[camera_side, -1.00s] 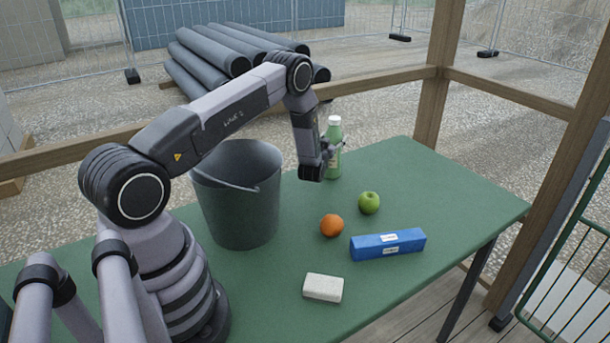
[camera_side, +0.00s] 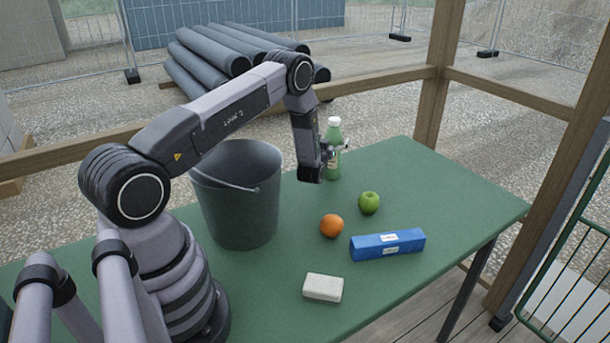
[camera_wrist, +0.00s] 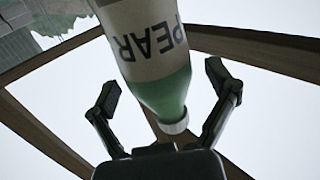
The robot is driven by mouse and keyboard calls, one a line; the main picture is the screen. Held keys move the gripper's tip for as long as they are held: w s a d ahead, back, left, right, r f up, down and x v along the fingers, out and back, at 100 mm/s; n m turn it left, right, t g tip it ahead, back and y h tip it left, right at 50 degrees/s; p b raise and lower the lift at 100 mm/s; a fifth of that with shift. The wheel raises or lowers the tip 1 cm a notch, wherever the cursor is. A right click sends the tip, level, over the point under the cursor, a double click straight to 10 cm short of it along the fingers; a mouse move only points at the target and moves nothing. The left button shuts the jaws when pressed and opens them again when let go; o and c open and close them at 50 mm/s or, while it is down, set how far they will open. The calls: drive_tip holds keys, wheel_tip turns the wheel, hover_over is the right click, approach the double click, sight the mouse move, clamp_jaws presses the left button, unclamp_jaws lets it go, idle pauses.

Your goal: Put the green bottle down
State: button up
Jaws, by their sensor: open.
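The green bottle (camera_side: 333,160) stands upright on the green table (camera_side: 440,195), near its far edge. It has a pale cap and a white label. There the two fingers of my gripper (camera_wrist: 163,85) are spread apart on either side of the bottle, with a gap on each side. The bottle's base is out of the wrist view.
A dark bucket (camera_side: 238,215) stands left of the bottle, close under my arm. A green apple (camera_side: 369,202), an orange (camera_side: 331,225), a blue box (camera_side: 387,245) and a whitish block (camera_side: 323,288) lie nearer the front. The table's right end is clear.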

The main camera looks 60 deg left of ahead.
drive_tip(key=v, duration=1.1)
drive_tip(key=w+d+r+g+h, duration=0.1)
drive_tip(key=w+d+r+h, duration=0.1)
drive_tip(key=r, duration=0.4)
drive_tip(key=w+d+r+h, duration=0.2)
drive_tip(key=w+d+r, duration=0.1)
drive_tip(key=r, duration=0.3)
drive_tip(key=s+d+r+m+g+h, duration=0.1)
drive_tip(key=s+d+r+h, duration=0.1)
drive_tip(key=d+r, duration=0.25)
drive_tip(key=s+d+r+m+g+h, duration=0.1)
drive_tip(key=s+d+r+m+h, duration=0.15)
drive_tip(key=r, duration=0.35)
drive_tip(key=s+d+r+m+g+h, duration=0.1)
drive_tip(key=s+d+r, duration=0.2)
drive_tip(key=s, duration=0.3)
drive_tip(key=s+d+r+m+g+h, duration=0.1)
drive_tip(key=s+d+r, duration=0.3)
drive_tip(key=s, duration=0.3)
drive_tip(key=s+d+m+g, duration=0.2)
drive_tip(key=s+g, duration=0.1)
drive_tip(key=s, duration=1.6)
drive_tip(key=shift+s+g, duration=0.2)
drive_tip(key=shift+g, duration=0.2)
